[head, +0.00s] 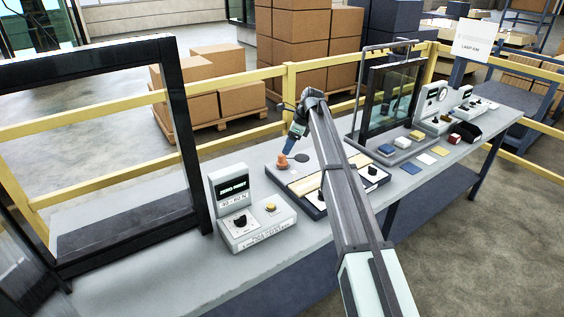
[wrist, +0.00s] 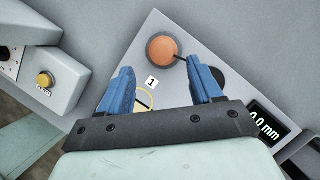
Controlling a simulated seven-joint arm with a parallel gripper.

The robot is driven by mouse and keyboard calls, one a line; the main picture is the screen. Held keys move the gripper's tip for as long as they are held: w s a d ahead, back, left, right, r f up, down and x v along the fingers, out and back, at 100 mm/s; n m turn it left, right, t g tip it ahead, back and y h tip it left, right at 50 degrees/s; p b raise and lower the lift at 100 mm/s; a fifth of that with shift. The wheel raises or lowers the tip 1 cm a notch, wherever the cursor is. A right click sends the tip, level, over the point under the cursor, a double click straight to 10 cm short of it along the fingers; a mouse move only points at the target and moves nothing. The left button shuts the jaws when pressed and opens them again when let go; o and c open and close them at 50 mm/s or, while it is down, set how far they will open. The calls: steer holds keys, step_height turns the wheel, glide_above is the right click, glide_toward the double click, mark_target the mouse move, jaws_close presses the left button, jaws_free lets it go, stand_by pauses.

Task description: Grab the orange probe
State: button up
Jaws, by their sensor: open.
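The orange probe (head: 282,161) stands on the left part of a low grey panel on the bench. In the wrist view its round orange top (wrist: 162,49) shows beyond the fingertips, with a dark cable or stem running right from it. My gripper (head: 290,146) is just above the probe in the head view, fingers pointing down. In the wrist view my gripper (wrist: 160,80) has its two blue fingers spread wide with nothing between them. A label "1" and a yellow ring lie on the panel near the left finger. The gap between fingers and probe is hard to judge.
A grey control box (head: 250,212) with a display stands left of the panel. A dark display (wrist: 266,124) reading in mm lies right of my gripper. A glass-fronted frame (head: 392,97) stands further right. Yellow railings (head: 230,119) run behind the bench. Bare bench lies front left.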

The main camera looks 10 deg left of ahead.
mark_target(282, 155)
steer(key=shift+x, duration=3.45)
steer(key=shift+w+a, duration=0.15)
steer(key=shift+w, duration=0.05)
steer(key=shift+c, duration=0.5)
steer(key=shift+r, duration=0.1)
steer(key=c, duration=1)
steer(key=shift+o, duration=0.2)
